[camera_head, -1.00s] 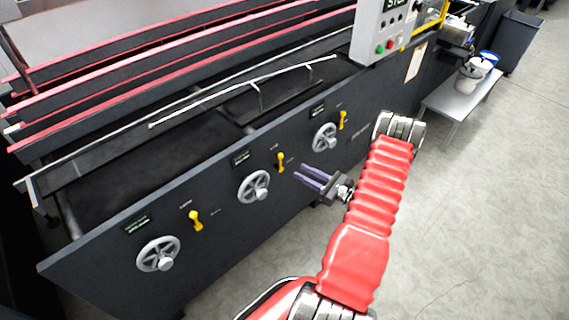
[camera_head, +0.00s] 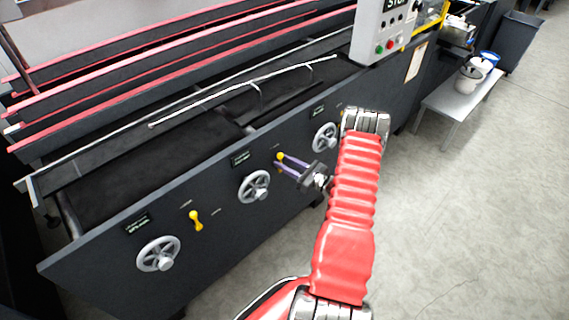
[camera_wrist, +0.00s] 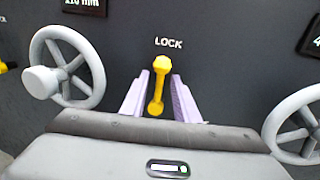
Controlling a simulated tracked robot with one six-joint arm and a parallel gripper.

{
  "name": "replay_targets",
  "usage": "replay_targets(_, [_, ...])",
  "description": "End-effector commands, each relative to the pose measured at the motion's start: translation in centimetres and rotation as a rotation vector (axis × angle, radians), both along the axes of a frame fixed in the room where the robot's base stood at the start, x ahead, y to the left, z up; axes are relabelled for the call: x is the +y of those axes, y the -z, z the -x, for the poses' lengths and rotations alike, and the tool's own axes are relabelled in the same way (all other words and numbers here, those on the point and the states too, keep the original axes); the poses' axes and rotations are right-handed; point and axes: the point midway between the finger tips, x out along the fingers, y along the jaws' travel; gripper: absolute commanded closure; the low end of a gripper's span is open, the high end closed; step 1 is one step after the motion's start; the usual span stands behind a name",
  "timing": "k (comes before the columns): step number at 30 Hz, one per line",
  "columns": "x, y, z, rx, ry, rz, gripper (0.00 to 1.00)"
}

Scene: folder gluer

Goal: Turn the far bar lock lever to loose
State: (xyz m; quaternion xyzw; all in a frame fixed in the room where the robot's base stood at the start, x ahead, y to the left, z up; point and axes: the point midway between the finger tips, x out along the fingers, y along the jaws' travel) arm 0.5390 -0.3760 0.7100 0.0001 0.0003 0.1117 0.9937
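Yellow lock levers stand on the dark side panel, each beside a handwheel. The middle lever (camera_head: 280,157) is at my gripper (camera_head: 279,164); which lever is the far bar's I cannot read. In the wrist view this yellow lever (camera_wrist: 157,88) is nearly upright, its top leaning slightly right, under the word LOCK. My gripper (camera_wrist: 160,80) is open, with one purple finger on each side of the lever and visible gaps. Whether the fingers reach past the lever's face is unclear. The left lever (camera_head: 196,221) is clear of me. My arm hides the right lever.
Grey handwheels flank the middle lever in the wrist view, left (camera_wrist: 88,62) and right (camera_wrist: 299,128). The head view shows the left wheel (camera_head: 158,254), middle wheel (camera_head: 254,187) and right wheel (camera_head: 324,137). A small table (camera_head: 450,105) stands far right.

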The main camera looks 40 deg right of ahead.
Motion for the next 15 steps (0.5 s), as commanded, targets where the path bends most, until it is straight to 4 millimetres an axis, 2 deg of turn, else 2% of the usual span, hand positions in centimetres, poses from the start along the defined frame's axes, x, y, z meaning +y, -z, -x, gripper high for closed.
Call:
replay_targets(2, [0.00, 0.00, 0.02, 0.000, 0.000, 0.000, 0.76])
replay_targets(12, [-0.01, -0.01, 0.03, 0.000, 0.000, 0.000, 1.00])
replay_targets(15, [-0.01, -0.01, 0.04, 0.000, 0.000, 0.000, 1.00])
